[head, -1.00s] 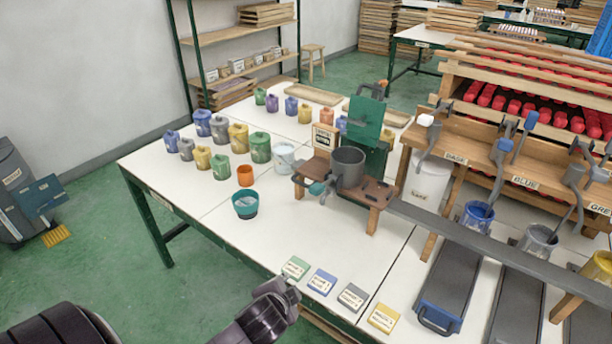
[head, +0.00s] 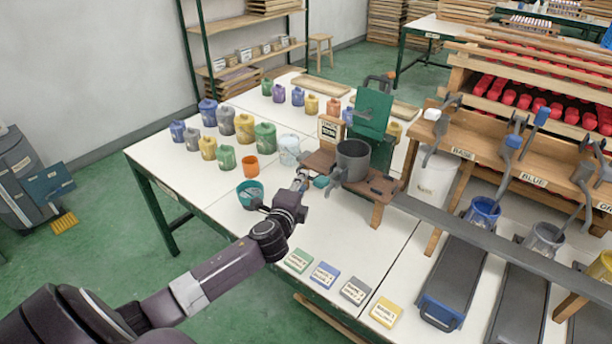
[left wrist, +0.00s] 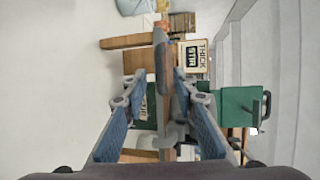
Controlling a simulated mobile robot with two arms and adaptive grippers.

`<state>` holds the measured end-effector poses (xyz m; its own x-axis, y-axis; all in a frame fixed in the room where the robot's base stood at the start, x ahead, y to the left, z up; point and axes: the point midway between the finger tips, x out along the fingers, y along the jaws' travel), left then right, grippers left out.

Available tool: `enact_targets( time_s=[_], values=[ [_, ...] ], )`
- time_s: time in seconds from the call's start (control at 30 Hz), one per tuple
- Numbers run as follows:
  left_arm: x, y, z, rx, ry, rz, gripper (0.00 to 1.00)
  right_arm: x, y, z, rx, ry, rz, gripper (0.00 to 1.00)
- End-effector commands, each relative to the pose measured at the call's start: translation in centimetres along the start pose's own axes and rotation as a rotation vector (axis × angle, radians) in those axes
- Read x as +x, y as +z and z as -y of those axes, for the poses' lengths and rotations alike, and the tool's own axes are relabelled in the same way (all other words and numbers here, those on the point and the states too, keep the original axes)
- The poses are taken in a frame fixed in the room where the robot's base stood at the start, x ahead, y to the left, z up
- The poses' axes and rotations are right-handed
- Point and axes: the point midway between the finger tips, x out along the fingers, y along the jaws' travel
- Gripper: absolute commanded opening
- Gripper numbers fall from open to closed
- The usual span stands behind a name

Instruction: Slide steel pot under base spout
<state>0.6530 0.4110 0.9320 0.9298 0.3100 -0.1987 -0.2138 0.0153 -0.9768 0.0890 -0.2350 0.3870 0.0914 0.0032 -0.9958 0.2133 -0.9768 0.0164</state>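The dark steel pot (head: 353,160) stands upright on a small wooden stand (head: 384,190) near the middle of the table in the head view. The base spout (head: 437,132) is on the wooden rack to its right, by the BASE label (head: 462,153). My left gripper (head: 301,180) is just left of the pot, at the stand's left end. In the left wrist view, its blue fingers (left wrist: 164,98) are spread apart. A narrow grey and brown shape lies between them; I cannot tell whether it touches either finger. My right gripper is not in view.
A white bucket (head: 432,183) stands under the rack, right of the pot. A teal bowl (head: 250,196) and an orange cup (head: 250,163) stand left of my gripper. A green machine (head: 372,115) rises behind the pot. A long grey rail (head: 450,220) runs right from the stand.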

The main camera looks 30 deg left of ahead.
Motion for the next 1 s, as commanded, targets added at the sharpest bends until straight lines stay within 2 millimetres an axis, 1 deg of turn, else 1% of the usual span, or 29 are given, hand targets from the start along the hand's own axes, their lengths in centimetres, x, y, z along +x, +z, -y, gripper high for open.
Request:
enact_targets(
  time_s=[0.03, 0.1, 0.3, 0.5, 0.77, 0.8, 1.0],
  values=[
    [0.8, 0.0, 0.1, -0.001, -0.001, 0.002, 0.26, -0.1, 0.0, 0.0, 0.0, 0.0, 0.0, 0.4],
    [1.8, 0.0, 0.1, -0.001, 0.0, 0.002, 0.26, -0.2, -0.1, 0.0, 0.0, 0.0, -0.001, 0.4],
    [4.0, 0.0, 0.0, -0.004, 0.001, 0.001, 0.26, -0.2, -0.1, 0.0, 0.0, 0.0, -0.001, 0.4],
    [5.0, 0.0, -0.1, -0.003, 0.002, 0.001, 0.26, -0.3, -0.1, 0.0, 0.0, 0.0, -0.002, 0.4],
    [5.1, 0.0, -0.1, -0.003, 0.002, 0.0, 0.26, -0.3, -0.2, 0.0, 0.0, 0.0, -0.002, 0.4],
    [5.1, 0.0, -0.1, -0.003, 0.002, 0.0, 0.25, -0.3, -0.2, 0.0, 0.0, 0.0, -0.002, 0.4],
    [5.1, 0.0, -0.1, -0.003, 0.002, 0.0, 0.03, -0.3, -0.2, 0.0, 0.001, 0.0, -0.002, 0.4]
  ],
)
